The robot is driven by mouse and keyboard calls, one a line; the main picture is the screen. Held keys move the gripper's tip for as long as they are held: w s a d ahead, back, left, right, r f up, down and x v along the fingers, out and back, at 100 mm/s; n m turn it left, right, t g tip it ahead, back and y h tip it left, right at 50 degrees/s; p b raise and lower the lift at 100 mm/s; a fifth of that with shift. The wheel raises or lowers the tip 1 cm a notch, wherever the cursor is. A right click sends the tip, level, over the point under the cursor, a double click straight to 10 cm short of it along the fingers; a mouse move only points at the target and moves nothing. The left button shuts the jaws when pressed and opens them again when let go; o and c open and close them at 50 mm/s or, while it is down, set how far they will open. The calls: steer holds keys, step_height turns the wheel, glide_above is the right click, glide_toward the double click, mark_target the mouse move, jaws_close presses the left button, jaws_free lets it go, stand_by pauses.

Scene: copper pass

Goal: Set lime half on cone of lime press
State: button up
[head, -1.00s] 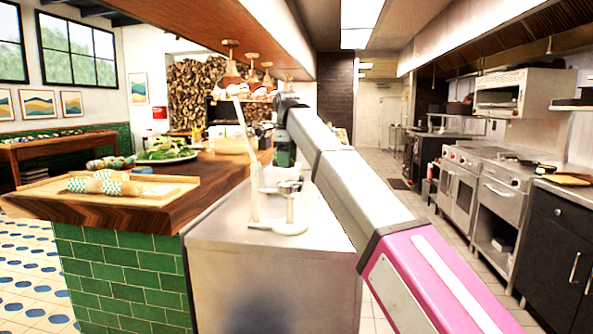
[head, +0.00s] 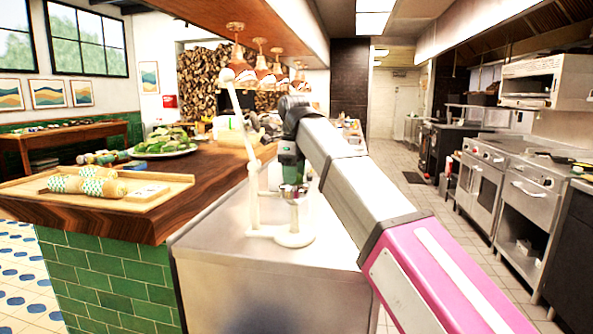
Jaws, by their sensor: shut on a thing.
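The lime press (head: 257,190) is a white stand with a round base on the steel counter (head: 215,240), its long lever raised and leaning left. A small metal cup (head: 293,191) tops its short post; the cone itself is too small to make out. My gripper (head: 291,174) hangs from my arm, pointing down, just above or behind the cup in the picture. It is shut on the lime half, but the lime is not clearly seen. I cannot tell whether it touches the press.
A wooden counter (head: 130,215) on the left holds a tray (head: 180,182) with patterned rolls (head: 88,183) and a plate of greens (head: 165,142). Hanging lamps (head: 237,72) are above. The aisle floor (head: 425,195) on the right is clear, with stoves (head: 490,170) beyond.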

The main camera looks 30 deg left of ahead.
steer(key=shift+f, duration=0.15)
steer(key=o, duration=0.6)
steer(key=shift+f, duration=0.1)
steer(key=shift+o, duration=0.2)
